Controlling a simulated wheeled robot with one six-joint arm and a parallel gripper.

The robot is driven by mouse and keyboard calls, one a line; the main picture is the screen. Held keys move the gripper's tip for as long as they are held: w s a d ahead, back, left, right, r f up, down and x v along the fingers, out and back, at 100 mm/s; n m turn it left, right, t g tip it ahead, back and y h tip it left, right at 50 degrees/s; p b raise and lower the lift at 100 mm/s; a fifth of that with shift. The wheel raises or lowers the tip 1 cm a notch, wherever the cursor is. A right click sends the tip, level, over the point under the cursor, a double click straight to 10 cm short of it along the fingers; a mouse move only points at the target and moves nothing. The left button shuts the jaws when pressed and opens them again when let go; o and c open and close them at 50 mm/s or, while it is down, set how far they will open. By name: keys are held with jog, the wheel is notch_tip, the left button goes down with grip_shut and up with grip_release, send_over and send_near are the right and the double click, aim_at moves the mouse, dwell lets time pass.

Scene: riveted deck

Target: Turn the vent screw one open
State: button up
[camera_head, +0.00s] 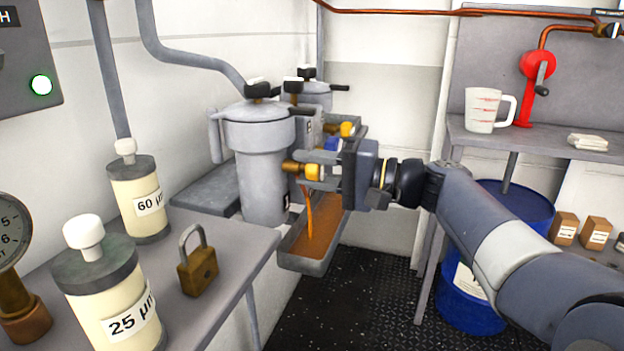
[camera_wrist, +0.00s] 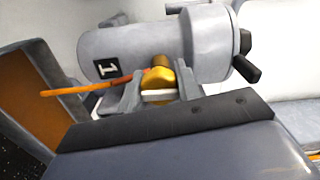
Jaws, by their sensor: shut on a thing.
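The vent screw one (camera_head: 312,171) is a yellow knob on a brass stem at the side of the front grey canister (camera_head: 262,160). In the wrist view the yellow screw (camera_wrist: 161,78) sits beside a black "1" label on the canister (camera_wrist: 190,40). My gripper (camera_head: 320,171) has come from the right and is shut on the screw. Its two grey fingers lie on either side of the knob in the wrist view (camera_wrist: 158,86). An orange stream (camera_head: 309,210) runs from the screw down into the grey tray (camera_head: 290,257), which holds orange liquid.
A second canister with a yellow and a blue knob (camera_head: 333,145) stands close behind. A padlock (camera_head: 198,265) and two filter jars (camera_head: 137,195) stand on the left bench. A blue drum (camera_head: 470,300) is at the right, under a shelf with a measuring jug (camera_head: 484,108).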

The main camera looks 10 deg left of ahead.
dwell(0.3)
jog(key=o, duration=1)
jog(key=shift+c, duration=0.2)
jog(key=shift+r+p, duration=0.15)
jog(key=shift+p, duration=0.15)
